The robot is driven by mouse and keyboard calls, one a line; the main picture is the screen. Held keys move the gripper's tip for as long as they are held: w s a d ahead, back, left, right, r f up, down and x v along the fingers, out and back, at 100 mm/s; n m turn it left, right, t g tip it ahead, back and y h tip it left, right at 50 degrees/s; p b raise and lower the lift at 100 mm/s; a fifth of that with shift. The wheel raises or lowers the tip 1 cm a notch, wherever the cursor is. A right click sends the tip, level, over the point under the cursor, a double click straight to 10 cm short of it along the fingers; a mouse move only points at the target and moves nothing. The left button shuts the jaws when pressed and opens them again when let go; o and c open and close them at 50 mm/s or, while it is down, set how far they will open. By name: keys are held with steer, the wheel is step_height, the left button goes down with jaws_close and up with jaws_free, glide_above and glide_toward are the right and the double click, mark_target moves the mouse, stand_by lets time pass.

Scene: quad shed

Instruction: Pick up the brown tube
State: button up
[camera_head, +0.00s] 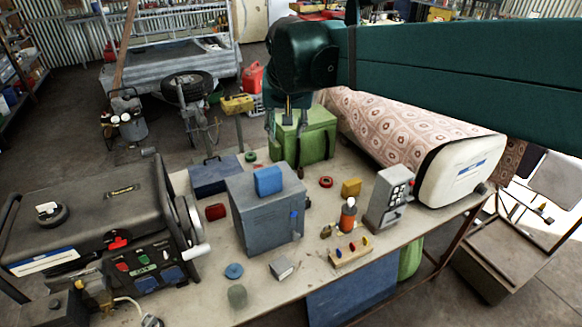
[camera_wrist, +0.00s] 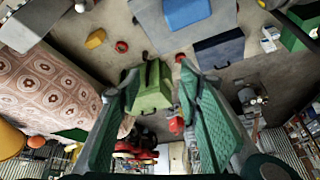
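No object shows clearly as a brown tube. A small brown item (camera_head: 326,231) lies on the workbench (camera_head: 215,290) beside an upright orange and dark bottle (camera_head: 348,215); it is too small to tell its shape. My gripper (camera_head: 287,122) hangs over the back of the bench, in front of and above a green box (camera_head: 318,141). In the wrist view my gripper (camera_wrist: 158,80) has its two green fingers wide apart and holds nothing. The green box (camera_wrist: 153,92) shows beyond and between the fingers. The brown item is well away from the fingers, nearer the front of the bench.
A grey cabinet (camera_head: 266,215) with a blue block (camera_head: 268,180) stands mid-bench. A generator (camera_head: 95,235) fills the left; a patterned cover (camera_head: 390,130) lies over a white-ended machine at right. A grey switch box (camera_head: 388,200) and small tool rack (camera_head: 351,254) flank the bottle.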

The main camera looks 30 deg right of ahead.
steer(key=w+d+f+m+g+h, duration=0.1)
steer(key=w+d+m, duration=0.1)
steer(key=w+d, duration=0.35)
steer(key=w+d+f+m, duration=0.1)
steer(key=w+d+m, duration=0.15)
steer(key=w, duration=0.55)
steer(key=m+g+h, duration=0.1)
steer(key=m+g, duration=0.1)
glide_above(301, 173)
steer(key=a, duration=0.2)
step_height(301, 173, down, 6)
steer(key=r, duration=0.1)
step_height(301, 173, down, 28)
steer(key=shift+s, duration=0.15)
steer(key=shift+a, duration=0.1)
steer(key=shift+x, duration=1.3)
steer(key=shift+b+x, duration=0.5)
steer(key=shift+x, duration=2.1)
